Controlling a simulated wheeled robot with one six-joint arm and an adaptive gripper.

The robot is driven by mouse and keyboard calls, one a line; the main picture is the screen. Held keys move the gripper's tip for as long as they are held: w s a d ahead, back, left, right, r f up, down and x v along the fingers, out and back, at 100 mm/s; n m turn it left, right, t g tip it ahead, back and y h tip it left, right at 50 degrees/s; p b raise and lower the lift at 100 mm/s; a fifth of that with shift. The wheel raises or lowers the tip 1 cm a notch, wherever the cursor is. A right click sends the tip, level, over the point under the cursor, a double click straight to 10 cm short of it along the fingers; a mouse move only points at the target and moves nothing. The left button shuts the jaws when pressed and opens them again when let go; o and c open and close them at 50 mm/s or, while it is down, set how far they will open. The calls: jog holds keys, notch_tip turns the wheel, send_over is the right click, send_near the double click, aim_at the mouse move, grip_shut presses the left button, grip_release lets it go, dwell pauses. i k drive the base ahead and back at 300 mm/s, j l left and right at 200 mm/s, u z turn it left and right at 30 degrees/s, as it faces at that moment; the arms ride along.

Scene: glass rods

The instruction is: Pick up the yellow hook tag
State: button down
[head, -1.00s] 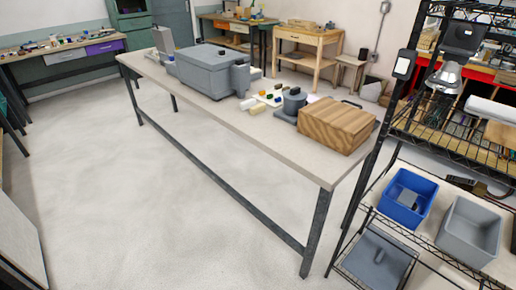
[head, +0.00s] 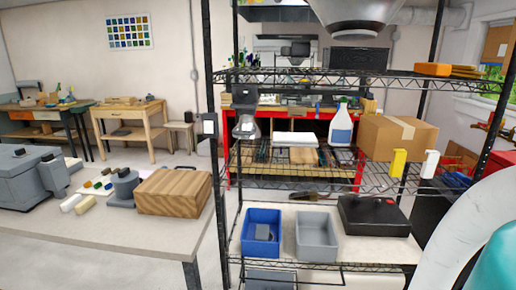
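The yellow hook tag (head: 398,163) is a small upright yellow piece at the right of the wire shelving, in front of a cardboard box. It appears to hang at the front of the middle shelf; its hook is too small to make out. A similar white tag (head: 430,164) hangs just to its right, with a narrow gap between them. My gripper is not in view; a white and teal part of my arm shows at the lower right.
The cardboard box (head: 396,137) and a spray bottle (head: 341,126) stand behind and left of the tags. Below are a black case (head: 374,217), a grey bin (head: 317,236) and a blue bin (head: 261,232). A black shelf post (head: 490,125) rises at right. A wooden box (head: 174,191) sits on the left table.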

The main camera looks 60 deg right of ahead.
aim_at(397, 166)
jog(key=j+z, duration=0.1)
jog(key=z, duration=2.1)
jog(key=i+j, duration=0.05)
